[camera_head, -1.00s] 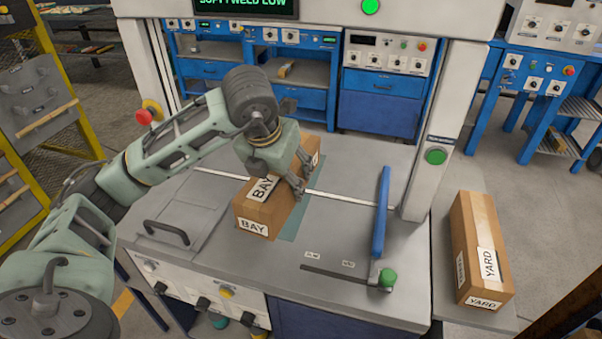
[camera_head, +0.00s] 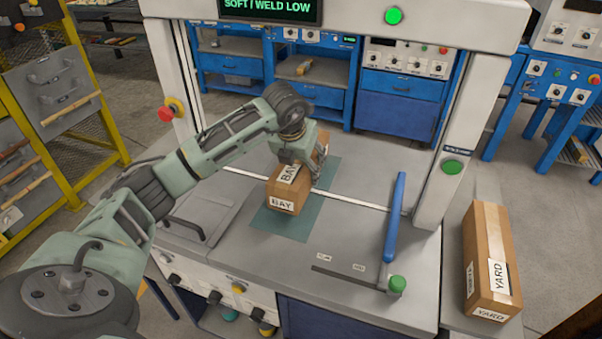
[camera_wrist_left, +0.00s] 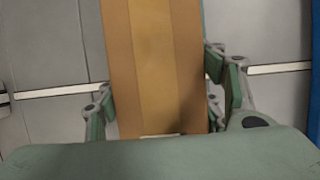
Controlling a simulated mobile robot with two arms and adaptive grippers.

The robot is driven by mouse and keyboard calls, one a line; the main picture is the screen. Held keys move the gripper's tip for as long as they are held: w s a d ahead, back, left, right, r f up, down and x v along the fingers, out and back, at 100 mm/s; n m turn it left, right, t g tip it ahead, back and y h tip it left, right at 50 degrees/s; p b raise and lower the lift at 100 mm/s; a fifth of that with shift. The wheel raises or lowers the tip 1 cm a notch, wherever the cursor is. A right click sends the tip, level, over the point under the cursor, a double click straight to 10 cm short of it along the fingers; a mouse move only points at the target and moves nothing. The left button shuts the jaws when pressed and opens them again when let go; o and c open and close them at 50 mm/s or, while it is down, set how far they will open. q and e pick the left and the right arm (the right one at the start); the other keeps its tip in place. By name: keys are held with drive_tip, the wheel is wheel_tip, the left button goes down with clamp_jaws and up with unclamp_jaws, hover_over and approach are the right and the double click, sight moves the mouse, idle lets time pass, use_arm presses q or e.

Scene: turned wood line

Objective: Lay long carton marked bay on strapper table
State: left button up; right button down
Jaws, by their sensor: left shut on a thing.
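The long brown carton marked BAY (camera_head: 277,190) is over the strapper table (camera_head: 345,225), its length pointing away from me. It sits over the back part of a green rectangle (camera_head: 290,226) on the tabletop. I cannot tell whether its underside touches the surface. My left gripper (camera_head: 306,170) is shut on the carton's sides from above, hiding part of its top. In the left wrist view the carton (camera_wrist_left: 155,60) lies between the two fingers (camera_wrist_left: 165,100). My right gripper is not in view.
A carton marked YARD (camera_head: 484,250) stands on a grey side surface at the right. A blue lever (camera_head: 395,215) and green knob (camera_head: 397,284) are on the table's right part. The strapper's white frame (camera_head: 440,170) rises behind them. A handle (camera_head: 186,229) is at the left.

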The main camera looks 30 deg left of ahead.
use_arm(q)
wheel_tip(320, 180, down, 2)
drive_tip(key=shift+f, duration=0.2)
drive_tip(key=shift+f+p, duration=0.3)
drive_tip(key=shift+f, duration=0.1)
drive_tip(key=o, duration=1.3)
drive_tip(key=shift+f, duration=0.1)
drive_tip(key=o, duration=0.4)
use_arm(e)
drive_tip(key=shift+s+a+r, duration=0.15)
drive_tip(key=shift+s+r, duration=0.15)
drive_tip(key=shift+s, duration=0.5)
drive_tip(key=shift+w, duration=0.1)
